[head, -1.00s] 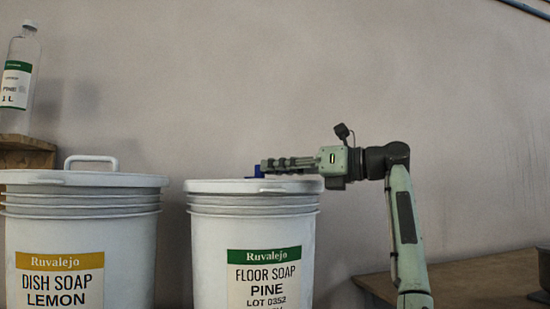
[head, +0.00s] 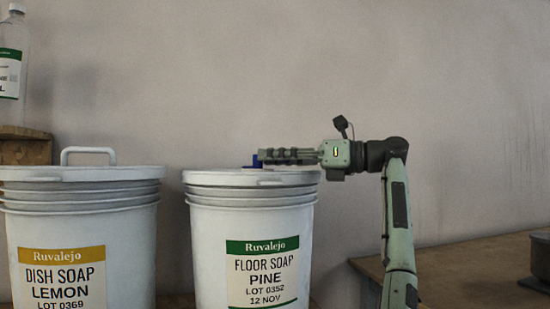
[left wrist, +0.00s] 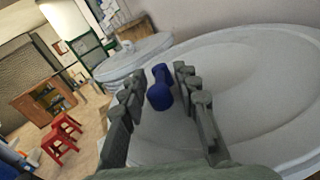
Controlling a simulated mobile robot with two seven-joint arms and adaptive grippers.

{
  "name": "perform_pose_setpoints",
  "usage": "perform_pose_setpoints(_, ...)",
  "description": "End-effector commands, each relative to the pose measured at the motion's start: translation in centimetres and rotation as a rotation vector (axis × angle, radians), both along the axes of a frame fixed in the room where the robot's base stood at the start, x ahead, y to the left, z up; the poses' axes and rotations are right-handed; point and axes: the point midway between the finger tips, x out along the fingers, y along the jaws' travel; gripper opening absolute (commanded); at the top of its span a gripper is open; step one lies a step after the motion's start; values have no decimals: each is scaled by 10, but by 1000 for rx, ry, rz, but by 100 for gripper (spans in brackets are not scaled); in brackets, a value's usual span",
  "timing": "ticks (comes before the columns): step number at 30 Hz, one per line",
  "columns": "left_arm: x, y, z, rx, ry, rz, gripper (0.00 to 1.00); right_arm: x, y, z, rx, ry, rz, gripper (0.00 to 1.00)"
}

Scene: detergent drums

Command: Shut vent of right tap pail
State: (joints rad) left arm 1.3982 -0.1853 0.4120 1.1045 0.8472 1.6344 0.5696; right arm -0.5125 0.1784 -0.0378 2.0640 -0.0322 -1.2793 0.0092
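The right pail (head: 210,215) is white with a green-banded floor soap label. On its lid stands a blue vent (head: 255,160), partly hidden by my left gripper (head: 262,156), which lies level just above the lid. In the left wrist view the blue vent (left wrist: 160,88) stands between the two dark fingers of my left gripper (left wrist: 154,92). The fingers are apart, with gaps visible beside the vent. The pale lid (left wrist: 260,80) fills the right of that view. I cannot tell how far the vent is turned. My right gripper is not in view.
A dish soap pail (head: 130,235) with a handled lid (head: 88,155) stands at left, across a narrow gap. A bottle (head: 10,60) stands on a wooden ledge (head: 25,147). A wooden table (head: 470,270) is at right. Red stools (left wrist: 62,135) show on the floor.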

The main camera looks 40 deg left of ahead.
Motion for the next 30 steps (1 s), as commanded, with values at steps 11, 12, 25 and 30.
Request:
perform_pose_setpoints(11,11,-21,0,-2,1,-4,30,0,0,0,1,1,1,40)
perform_pose_setpoints(12,15,-28,1,-1,2,-5,30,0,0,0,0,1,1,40)
perform_pose_setpoints(25,52,-97,1,-1,1,-1,30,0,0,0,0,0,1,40)
perform_pose_setpoints(30,56,-105,0,0,0,0,30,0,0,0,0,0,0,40)
